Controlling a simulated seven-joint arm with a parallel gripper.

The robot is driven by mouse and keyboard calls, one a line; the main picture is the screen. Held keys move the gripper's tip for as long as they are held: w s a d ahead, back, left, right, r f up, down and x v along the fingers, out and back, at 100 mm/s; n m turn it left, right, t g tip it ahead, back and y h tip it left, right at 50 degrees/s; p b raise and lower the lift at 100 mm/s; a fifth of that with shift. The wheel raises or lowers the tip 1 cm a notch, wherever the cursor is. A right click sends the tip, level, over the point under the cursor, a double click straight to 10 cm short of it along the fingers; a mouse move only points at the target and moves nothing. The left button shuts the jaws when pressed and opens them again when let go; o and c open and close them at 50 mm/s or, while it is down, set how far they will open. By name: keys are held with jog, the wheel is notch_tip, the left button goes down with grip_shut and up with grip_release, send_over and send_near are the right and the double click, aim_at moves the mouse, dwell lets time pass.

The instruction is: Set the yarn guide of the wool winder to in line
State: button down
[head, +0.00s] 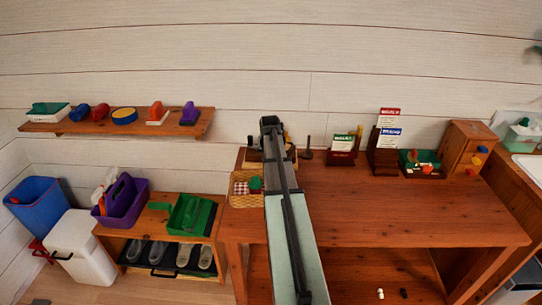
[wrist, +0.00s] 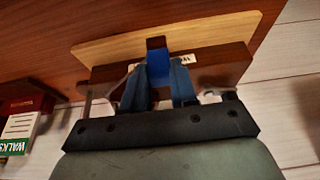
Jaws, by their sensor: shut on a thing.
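The wool winder shows in the wrist view as a pale wooden board (wrist: 105,50) with a dark brown block (wrist: 225,65) on it. A small white label with partly hidden dark lettering sits on the block. My gripper (wrist: 159,82) has its blue fingers together on a bright blue upright tab (wrist: 157,46) at the middle of the block, which looks like the yarn guide. The fingers hide its lower part, so its exact setting cannot be read. In the head view my arm and gripper (head: 270,125) cover most of the winder at the table's back left.
The wooden table (head: 400,205) is clear in front and to the right. A dark post (head: 307,153) stands just right of my gripper. Card holders (head: 342,155) and a small wooden cabinet (head: 466,148) stand along the back. A wicker basket (head: 240,199) sits left of my arm.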

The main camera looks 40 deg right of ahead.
jog(key=shift+s+d, duration=1.55)
jog(key=shift+d, duration=0.1)
jog(key=c, duration=0.9)
grip_release()
jog(key=shift+a, duration=0.1)
jog(key=v, duration=1.3)
jog(key=shift+s+r, duration=0.15)
jog(key=shift+r, duration=0.25)
